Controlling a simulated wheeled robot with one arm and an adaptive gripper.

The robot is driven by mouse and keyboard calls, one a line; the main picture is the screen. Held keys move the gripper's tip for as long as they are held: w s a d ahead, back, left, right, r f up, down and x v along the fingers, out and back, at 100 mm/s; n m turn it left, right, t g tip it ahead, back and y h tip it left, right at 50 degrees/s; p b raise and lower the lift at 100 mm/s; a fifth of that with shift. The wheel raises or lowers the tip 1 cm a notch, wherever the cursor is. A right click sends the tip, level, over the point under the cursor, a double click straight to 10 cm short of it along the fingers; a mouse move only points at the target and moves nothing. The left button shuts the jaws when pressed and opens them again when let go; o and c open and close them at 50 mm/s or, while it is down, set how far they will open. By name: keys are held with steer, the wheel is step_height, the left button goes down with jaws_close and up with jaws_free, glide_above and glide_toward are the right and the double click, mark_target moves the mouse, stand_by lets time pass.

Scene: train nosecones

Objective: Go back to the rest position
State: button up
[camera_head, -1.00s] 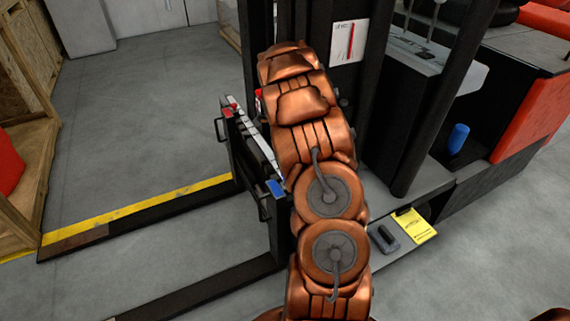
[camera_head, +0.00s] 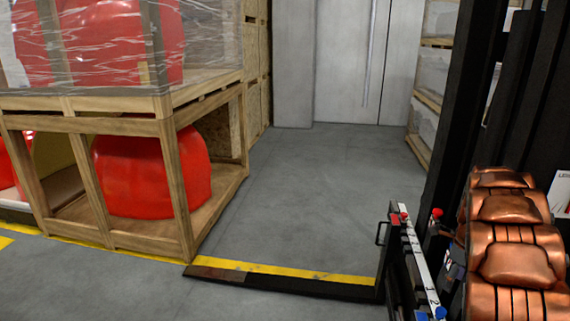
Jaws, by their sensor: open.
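My gripper is not in view, so its fingers and anything near them are hidden from me. Copper-coloured, ribbed links, which look like my own arm, rise at the right edge of the head view, beside a black mast. Their lower part is cut off by the frame.
Red nosecones (camera_head: 150,178) sit in a wooden crate (camera_head: 178,195) at left, with a plastic-wrapped one (camera_head: 100,45) above. Grey floor (camera_head: 330,190) is clear up to the grey doors (camera_head: 350,65).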

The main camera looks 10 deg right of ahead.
steer(key=s+a+r+n, duration=0.3)
steer(key=s+a+n, duration=0.15)
steer(key=a, duration=0.35)
steer(key=s+a+r+n+g, duration=0.1)
steer(key=s+a+r+n, duration=0.2)
steer(key=a+n, duration=0.35)
steer(key=s+a+r+n, duration=0.3)
steer(key=a, duration=0.6)
steer(key=s+a+n+g, duration=0.1)
steer(key=s+a+n, duration=0.65)
steer(key=s, duration=0.25)
steer(key=s+a+n+g, duration=0.1)
steer(key=s+a+n, duration=0.6)
steer(key=s+n, duration=0.3)
step_height(320, 180, up, 14)
steer(key=t+p, duration=0.1)
steer(key=p, duration=1.2)
steer(key=shift+r+m+p, duration=0.25)
steer(key=shift+m+p, duration=0.1)
steer(key=shift+p, duration=0.05)
